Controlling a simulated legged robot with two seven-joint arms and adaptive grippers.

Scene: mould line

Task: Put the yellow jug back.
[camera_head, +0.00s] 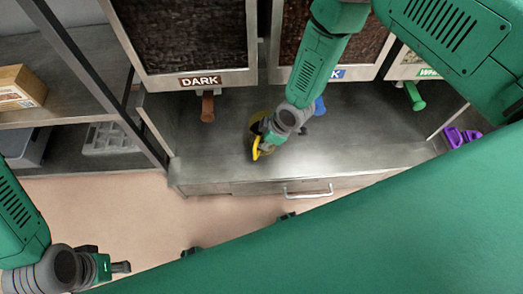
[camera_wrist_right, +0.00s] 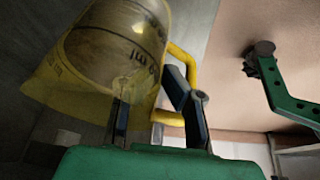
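The yellow see-through jug (camera_head: 257,150) is at the dark dispenser side of the steel counter, partly hidden by my right gripper (camera_head: 268,136). In the right wrist view the jug (camera_wrist_right: 60,85) fills the upper left, with its yellow handle (camera_wrist_right: 187,55) on the right side. The fingers of my right gripper (camera_wrist_right: 155,105) stand apart close to the jug wall and handle. The handle is partly covered by one finger, and I see no clear grip on it. My left gripper (camera_head: 118,267) is at the lower left, away from the jug; its fingers are too small to judge.
Dispensers labelled DARK (camera_head: 200,80) and others hang above the counter (camera_head: 210,150), with brown (camera_head: 207,106), blue and green (camera_head: 415,96) handles. A purple item (camera_head: 458,137) lies at the right. Shelves at left hold a cardboard box (camera_head: 22,85) and trays. A drawer handle (camera_head: 308,190) juts from the front.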

